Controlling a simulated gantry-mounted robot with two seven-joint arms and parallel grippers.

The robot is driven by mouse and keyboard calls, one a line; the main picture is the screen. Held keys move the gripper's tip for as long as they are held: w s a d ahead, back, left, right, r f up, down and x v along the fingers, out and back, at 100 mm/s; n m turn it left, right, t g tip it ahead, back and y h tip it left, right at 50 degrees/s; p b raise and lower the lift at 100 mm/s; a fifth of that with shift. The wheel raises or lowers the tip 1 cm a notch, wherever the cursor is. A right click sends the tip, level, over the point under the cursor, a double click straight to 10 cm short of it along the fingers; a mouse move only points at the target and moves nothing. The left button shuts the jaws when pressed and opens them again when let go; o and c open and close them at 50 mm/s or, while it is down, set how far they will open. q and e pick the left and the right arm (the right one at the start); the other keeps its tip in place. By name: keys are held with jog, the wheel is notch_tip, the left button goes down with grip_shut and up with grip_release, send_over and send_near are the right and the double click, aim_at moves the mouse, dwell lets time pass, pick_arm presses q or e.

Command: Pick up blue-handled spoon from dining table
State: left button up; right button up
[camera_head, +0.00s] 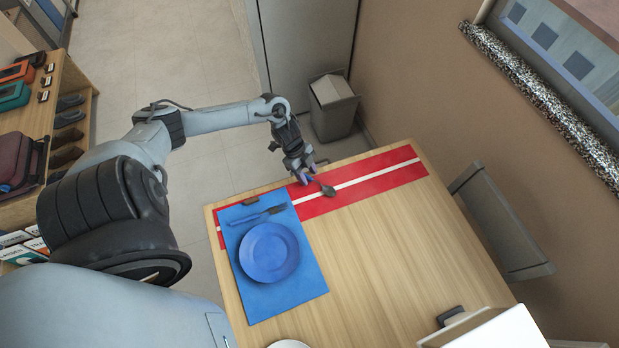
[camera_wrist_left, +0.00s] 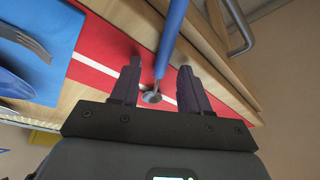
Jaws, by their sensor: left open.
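The blue-handled spoon lies at the far side of the dining table (camera_head: 375,270), over the red runner with a white stripe (camera_head: 370,178). Its dark bowl (camera_head: 328,190) points toward the table's middle. My left gripper (camera_head: 306,175) is low over the runner, at the spoon's handle. In the left wrist view the blue handle (camera_wrist_left: 172,35) runs down between the two open fingers (camera_wrist_left: 160,68), and the metal bowl (camera_wrist_left: 152,97) shows near the finger bases. I cannot tell whether a finger touches the handle. My right gripper is out of view.
A blue placemat (camera_head: 300,285) beside the spoon holds a blue plate (camera_head: 269,252) and a blue-handled fork (camera_head: 257,214). A grey bin (camera_head: 333,108) stands beyond the table. A grey chair (camera_head: 505,222) stands at the right. The table's middle is clear.

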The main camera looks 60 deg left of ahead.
pick_arm(q)
jog(key=shift+c, duration=0.4)
grip_shut()
